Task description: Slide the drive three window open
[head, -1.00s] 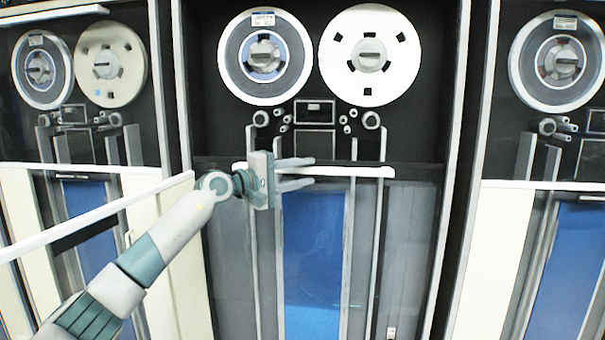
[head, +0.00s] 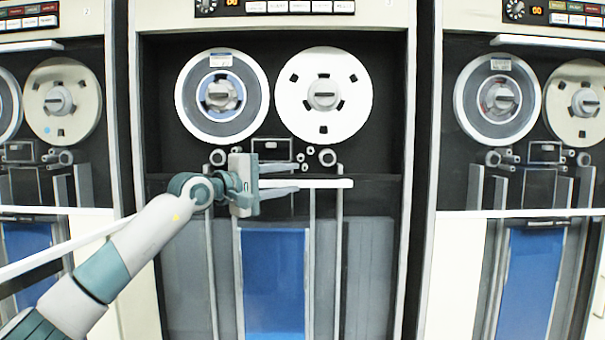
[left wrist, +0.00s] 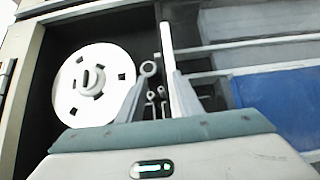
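The drive three window (head: 372,250) is a clear pane on the middle cabinet, with a white horizontal handle bar (head: 325,183) along its top edge. The bar is just below the rollers under the two tape reels. My left gripper (head: 288,180) is open around the bar's left part, one finger above and one below. In the left wrist view, the bar (left wrist: 168,60) runs between the spread fingers (left wrist: 162,95), closer to the lower finger, with a gap to the other. Whether the lower finger touches it is hard to tell. My right gripper is not in view.
Similar drives stand left and right, with white bars high above their reels, on the left (head: 30,47) and right (head: 547,41). A white slanted bar (head: 60,250) crosses behind my left arm. The area in front of the middle reels (head: 323,95) is free.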

